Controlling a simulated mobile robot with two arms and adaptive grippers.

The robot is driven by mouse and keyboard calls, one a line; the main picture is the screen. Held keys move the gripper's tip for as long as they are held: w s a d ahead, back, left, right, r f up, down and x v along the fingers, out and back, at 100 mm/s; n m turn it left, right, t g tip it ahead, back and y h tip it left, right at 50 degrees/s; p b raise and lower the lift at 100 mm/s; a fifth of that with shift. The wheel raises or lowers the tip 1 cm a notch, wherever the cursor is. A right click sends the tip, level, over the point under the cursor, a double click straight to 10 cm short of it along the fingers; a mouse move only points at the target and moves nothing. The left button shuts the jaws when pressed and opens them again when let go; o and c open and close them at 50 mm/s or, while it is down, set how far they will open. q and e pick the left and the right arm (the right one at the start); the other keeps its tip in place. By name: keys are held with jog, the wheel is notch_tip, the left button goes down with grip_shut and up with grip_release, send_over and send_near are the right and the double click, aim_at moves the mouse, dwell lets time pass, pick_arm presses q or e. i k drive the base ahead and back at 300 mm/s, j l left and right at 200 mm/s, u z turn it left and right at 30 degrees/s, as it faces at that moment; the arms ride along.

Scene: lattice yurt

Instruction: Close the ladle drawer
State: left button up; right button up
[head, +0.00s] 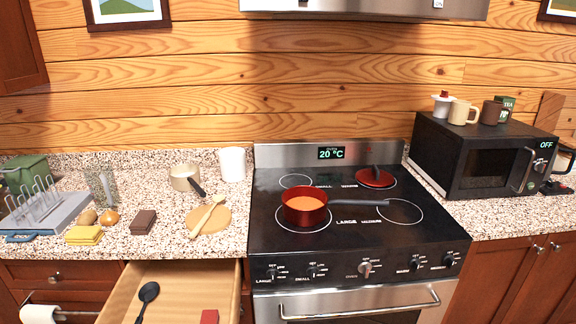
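The ladle drawer (182,275) is pulled open below the counter, left of the stove. A black ladle (147,297) lies inside it on the left, and a small red item (209,316) lies near its front right. The drawer's front face and handle are below the picture's edge. Neither of my grippers is in the head view.
The stove (360,260) stands right of the drawer, with a red pot of orange liquid (305,209) on it. A paper roll (38,314) hangs at the lower left. The counter (120,254) above holds a dish rack (45,212), a cutting board (214,223) and sponges.

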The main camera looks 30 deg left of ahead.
aim_at(188, 287)
jog(key=u, duration=2.2)
